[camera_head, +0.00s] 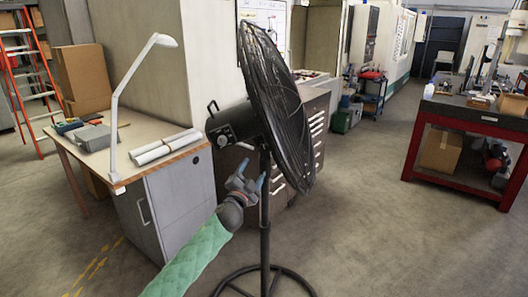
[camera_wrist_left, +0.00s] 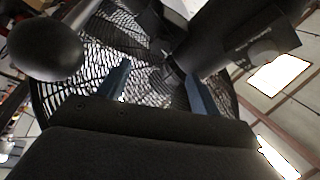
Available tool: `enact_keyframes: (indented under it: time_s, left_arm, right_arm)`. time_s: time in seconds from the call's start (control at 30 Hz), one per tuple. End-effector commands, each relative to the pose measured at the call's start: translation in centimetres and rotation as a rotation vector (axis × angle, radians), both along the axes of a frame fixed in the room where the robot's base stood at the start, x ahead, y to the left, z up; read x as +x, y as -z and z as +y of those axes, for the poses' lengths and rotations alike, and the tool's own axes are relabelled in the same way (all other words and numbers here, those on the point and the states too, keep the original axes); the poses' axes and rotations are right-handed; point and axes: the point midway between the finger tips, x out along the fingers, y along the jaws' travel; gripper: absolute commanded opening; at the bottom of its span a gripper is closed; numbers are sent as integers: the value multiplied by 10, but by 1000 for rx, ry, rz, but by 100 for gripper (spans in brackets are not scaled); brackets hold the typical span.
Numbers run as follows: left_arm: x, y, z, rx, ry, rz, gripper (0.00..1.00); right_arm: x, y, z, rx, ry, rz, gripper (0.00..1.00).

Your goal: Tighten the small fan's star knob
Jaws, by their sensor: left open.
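The black pedestal fan (camera_head: 278,105) stands upright, its round cage turned to the right. Its motor housing (camera_head: 226,122) is behind the cage on the left. My left gripper (camera_head: 250,177) is below the housing beside the pole, with its blue fingers apart. In the left wrist view, the open fingers (camera_wrist_left: 157,74) point towards the fan's cage (camera_wrist_left: 112,42). The dark housing (camera_wrist_left: 235,38) is at the upper right. A small dark part (camera_wrist_left: 172,72) shows between the fingers; I cannot tell whether it is the star knob. My right gripper is out of view.
A desk (camera_head: 130,140) with a white lamp (camera_head: 135,85) is at left. The fan's round base (camera_head: 295,279) rests on the floor. A dark cabinet (camera_head: 317,120) stands behind the fan. A red workbench (camera_head: 465,120) is at right, with clear floor before it.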

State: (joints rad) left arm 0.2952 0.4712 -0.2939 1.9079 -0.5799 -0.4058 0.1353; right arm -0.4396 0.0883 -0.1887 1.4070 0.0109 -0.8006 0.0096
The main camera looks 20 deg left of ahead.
Motion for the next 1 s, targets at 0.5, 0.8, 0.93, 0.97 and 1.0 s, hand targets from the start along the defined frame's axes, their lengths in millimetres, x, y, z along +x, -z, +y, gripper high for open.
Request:
enact_keyframes:
  time_s: [0.5,0.8,0.93,0.97,1.0]
  left_arm:
    - [78,-24,-6,0,0,0,65]
    - [101,-27,-7,0,-1,1,65]
    - [103,-26,-7,0,0,1,65]
    - [103,-26,-7,0,0,1,65]
    - [103,-26,-7,0,0,1,65]
  right_arm:
    - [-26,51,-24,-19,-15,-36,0]
    - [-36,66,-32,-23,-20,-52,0]
    - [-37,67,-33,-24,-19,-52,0]
    - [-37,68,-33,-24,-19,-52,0]
    - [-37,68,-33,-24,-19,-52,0]
